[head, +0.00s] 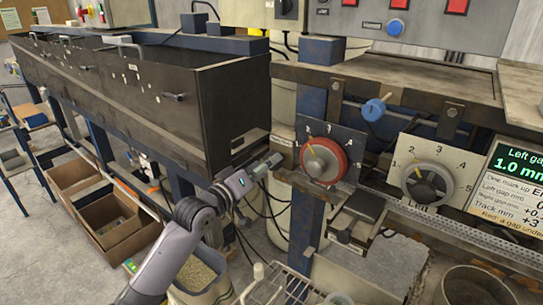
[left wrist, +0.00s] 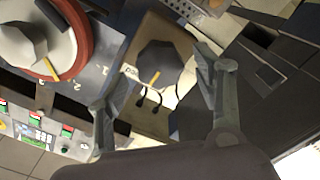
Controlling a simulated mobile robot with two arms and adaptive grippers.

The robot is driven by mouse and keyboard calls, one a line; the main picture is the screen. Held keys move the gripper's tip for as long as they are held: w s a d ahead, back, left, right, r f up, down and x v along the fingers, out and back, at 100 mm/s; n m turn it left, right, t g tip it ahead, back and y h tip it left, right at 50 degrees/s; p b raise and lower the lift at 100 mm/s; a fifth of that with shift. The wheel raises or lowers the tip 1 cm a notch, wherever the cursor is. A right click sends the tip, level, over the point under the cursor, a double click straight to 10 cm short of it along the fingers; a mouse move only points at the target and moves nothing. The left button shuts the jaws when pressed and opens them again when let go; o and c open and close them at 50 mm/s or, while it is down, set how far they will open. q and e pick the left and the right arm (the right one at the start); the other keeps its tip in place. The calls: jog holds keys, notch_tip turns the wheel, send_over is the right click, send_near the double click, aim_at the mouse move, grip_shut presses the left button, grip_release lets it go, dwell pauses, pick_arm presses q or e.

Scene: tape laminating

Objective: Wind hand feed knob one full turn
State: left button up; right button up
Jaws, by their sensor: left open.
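No readable label marks a hand feed knob, so I cannot tell which control it is. In the head view, a grey dial with a red ring and yellow pointer (head: 322,160) is on the front panel; it shows partly in the left wrist view (left wrist: 40,40). A blue knob (head: 375,108) and a grey numbered dial (head: 427,184) are farther right. My left gripper (head: 277,160) is just left of the red-ringed dial, apart from it. In the left wrist view its fingers are spread and empty, with a dark knob with a yellow mark (left wrist: 160,66) beyond them. My right gripper is out of view.
A long dark trough (head: 200,100) stands at the left. A display screen (head: 512,180) is at the right edge. Cardboard boxes (head: 105,220) stand at the lower left. A white wire rack (head: 275,285) is below the panel.

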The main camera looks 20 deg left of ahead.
aim_at(272, 170)
pick_arm(q)
jog(key=shift+x, duration=1.55)
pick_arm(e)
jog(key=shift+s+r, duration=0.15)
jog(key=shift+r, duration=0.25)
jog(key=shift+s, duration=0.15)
pick_arm(q)
jog(key=shift+c, duration=0.6)
jog(key=c, duration=1)
jog(key=shift+m, duration=0.3)
